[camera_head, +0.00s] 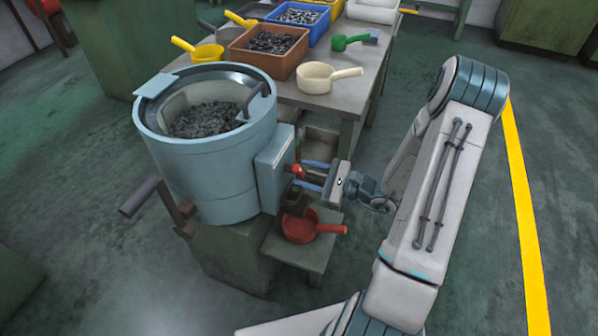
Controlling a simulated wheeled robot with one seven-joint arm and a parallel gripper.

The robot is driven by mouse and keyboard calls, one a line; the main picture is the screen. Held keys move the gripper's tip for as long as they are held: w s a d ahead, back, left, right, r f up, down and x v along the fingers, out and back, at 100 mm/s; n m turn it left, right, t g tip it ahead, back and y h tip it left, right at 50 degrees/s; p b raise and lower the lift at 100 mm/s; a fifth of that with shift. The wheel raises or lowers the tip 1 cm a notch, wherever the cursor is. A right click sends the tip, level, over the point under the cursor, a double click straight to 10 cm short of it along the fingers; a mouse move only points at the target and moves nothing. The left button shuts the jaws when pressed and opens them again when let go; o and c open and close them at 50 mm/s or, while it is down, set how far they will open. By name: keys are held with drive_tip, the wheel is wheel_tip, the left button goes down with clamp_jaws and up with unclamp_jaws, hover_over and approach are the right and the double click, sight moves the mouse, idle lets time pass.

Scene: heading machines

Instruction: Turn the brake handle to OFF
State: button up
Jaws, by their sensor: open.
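A light blue round machine (205,165) with dark small parts in its bowl stands at the left. A grey box (272,165) is fixed to its right side. A small red knob (297,169) on a dark mount sticks out from this box; I cannot tell for sure whether it is the brake handle. My gripper (304,174) is open, its two blue fingers pointing left at the knob, one above and one below it in the picture. Contact cannot be made out. A dark bar with a thick grip (140,197) juts from the machine's lower left. No OFF mark is readable.
A red scoop (312,227) lies on a low stand (308,258) under my gripper. A table (345,103) behind holds a brown bin (269,60), a blue bin (305,12) and a cream scoop (316,78). Floor at the right, by the yellow line (520,190), is clear.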

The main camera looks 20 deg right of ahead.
drive_tip(key=shift+x, duration=1.1)
clamp_jaws()
